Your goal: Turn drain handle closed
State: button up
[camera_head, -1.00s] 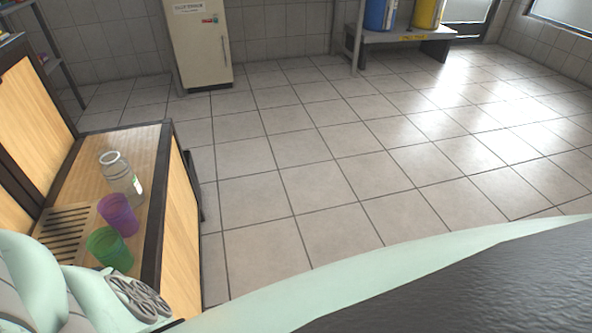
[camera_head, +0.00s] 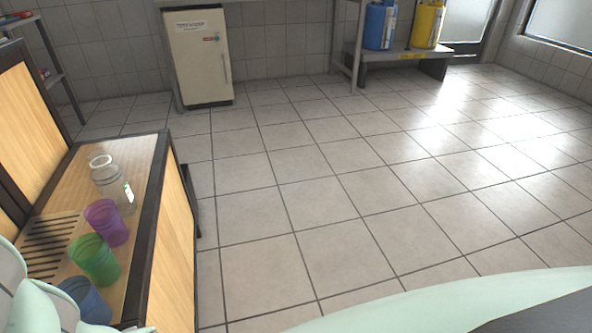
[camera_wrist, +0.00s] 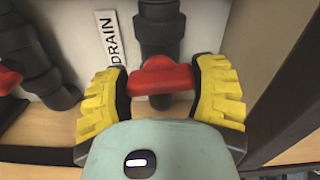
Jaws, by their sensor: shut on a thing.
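In the wrist view, the red drain handle (camera_wrist: 160,77) sits on a dark vertical pipe (camera_wrist: 160,30), beside a white label reading DRAIN (camera_wrist: 111,38). My gripper (camera_wrist: 161,88) has its yellow-padded fingers on both sides of the handle and is shut on it. The handle lies roughly crosswise to the pipe, slightly tilted. The handle and the fingers are not visible in the head view.
Another dark pipe with a red part (camera_wrist: 9,80) stands at the left of the wrist view. The tiled floor (camera_head: 330,200) is clear.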

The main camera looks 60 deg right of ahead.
jog(key=shift+m, duration=0.6)
jog(key=o, duration=1.2)
jog(key=v, duration=1.2)
